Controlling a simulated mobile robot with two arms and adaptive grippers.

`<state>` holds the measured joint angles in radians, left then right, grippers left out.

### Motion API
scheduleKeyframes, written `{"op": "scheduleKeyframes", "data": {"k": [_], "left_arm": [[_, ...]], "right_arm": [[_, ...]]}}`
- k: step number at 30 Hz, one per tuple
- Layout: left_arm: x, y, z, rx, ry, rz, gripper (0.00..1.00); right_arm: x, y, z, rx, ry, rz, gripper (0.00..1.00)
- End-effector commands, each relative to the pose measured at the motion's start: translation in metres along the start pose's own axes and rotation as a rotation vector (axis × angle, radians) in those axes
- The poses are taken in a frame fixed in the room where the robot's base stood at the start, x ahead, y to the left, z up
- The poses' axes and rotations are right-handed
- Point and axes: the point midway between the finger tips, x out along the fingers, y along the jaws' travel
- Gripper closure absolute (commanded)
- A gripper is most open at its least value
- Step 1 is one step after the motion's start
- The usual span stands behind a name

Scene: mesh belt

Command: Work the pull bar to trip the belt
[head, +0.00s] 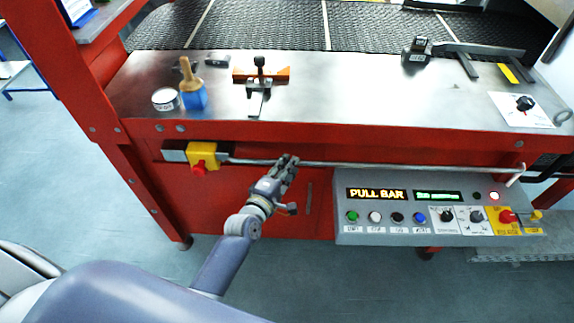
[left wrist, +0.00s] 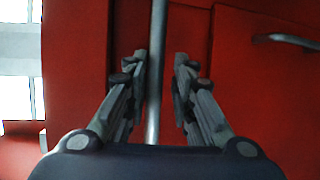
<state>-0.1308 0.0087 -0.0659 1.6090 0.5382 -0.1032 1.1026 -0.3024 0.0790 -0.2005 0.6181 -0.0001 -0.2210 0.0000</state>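The pull bar (head: 400,166) is a long thin grey rod along the red front of the belt table. Its left end meets a yellow switch box with a red knob (head: 201,156). My left gripper (head: 288,160) is at the bar, left of the control panel. In the left wrist view the bar (left wrist: 154,90) runs upright between the two fingers of my left gripper (left wrist: 160,85). Gaps show on both sides of the bar, so the gripper is open around it. My right gripper is in neither view.
A control panel (head: 370,235) reading "PULL BAR" juts out below the bar at right. Above, the steel tabletop (head: 330,98) holds a blue pot with a brush (head: 192,92), a white tin (head: 165,99) and a clamp-like tool (head: 259,82). The dark mesh belt (head: 270,27) lies behind.

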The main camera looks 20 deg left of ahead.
Motion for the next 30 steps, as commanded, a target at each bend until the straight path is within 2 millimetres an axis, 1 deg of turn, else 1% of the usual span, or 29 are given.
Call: {"op": "scheduleKeyframes", "data": {"k": [1,10,14,17,27,30], "left_arm": [[-0.001,-0.004,0.001,0.000,-0.002,-0.007,0.65],[-0.001,-0.001,0.000,0.001,0.000,-0.003,0.65],[-0.009,-0.001,0.000,0.001,0.000,-0.002,0.65],[-0.023,-0.002,0.000,0.001,0.001,-0.003,0.65],[-0.090,-0.003,0.000,0.002,-0.001,-0.006,0.65],[-0.104,-0.002,0.001,0.002,-0.001,-0.005,0.65]], "right_arm": [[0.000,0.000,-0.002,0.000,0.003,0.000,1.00],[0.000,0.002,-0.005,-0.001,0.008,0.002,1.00],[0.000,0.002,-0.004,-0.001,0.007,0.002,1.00],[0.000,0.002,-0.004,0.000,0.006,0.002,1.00],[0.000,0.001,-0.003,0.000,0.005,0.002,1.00],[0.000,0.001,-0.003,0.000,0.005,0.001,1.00]]}}
